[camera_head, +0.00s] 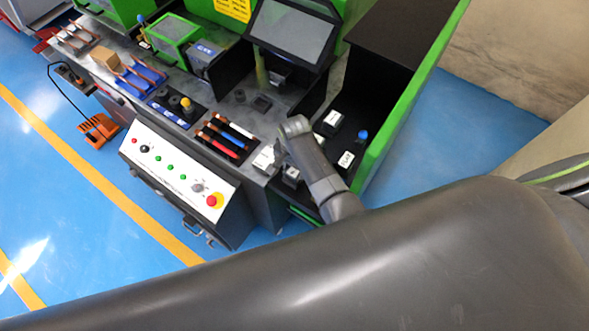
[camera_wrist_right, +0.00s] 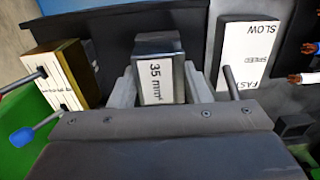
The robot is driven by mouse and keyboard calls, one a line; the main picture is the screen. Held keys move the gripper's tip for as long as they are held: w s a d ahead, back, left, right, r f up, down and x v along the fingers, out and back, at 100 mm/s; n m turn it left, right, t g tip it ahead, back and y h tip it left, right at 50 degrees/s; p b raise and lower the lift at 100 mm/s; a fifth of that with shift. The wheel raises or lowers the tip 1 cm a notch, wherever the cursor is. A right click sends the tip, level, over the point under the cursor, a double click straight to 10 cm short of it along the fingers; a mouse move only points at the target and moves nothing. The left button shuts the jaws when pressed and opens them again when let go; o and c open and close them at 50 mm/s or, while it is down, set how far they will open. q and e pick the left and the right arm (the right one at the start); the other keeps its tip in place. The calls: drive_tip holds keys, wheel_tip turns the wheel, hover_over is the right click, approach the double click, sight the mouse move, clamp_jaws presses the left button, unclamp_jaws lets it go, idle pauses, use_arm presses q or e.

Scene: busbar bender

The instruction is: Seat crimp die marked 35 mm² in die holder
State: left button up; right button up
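The crimp die marked 35 mm² (camera_wrist_right: 162,78) is a grey metal block with a white label, central in the right wrist view. My right gripper (camera_wrist_right: 162,90) has a finger against each side of it, with no clear gap. In the head view my right gripper (camera_head: 281,152) is low over the bench's right end, partly hidden by its own wrist. A labelled block beside it (camera_head: 291,173) appears to be this die. I cannot tell whether the die is lifted. I cannot clearly make out the die holder. My left gripper is out of view.
A white SLOW/FAST plate (camera_wrist_right: 247,55) lies right of the die. A gold-edged labelled block (camera_wrist_right: 62,75) and a blue knob (camera_wrist_right: 22,137) are left. Labelled blocks (camera_head: 328,122) stand near the green side wall (camera_head: 412,100). A screen (camera_head: 292,32) overhangs the bench; colored-handled tools (camera_head: 222,138) lie left.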

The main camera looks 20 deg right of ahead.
drive_tip(key=shift+c, duration=1.4)
drive_tip(key=shift+r, duration=0.1)
drive_tip(key=shift+r, duration=0.2)
drive_tip(key=shift+r+p, duration=0.6)
drive_tip(key=shift+p, duration=0.2)
drive_tip(key=shift+r, duration=0.7)
drive_tip(key=shift+r, duration=2.5)
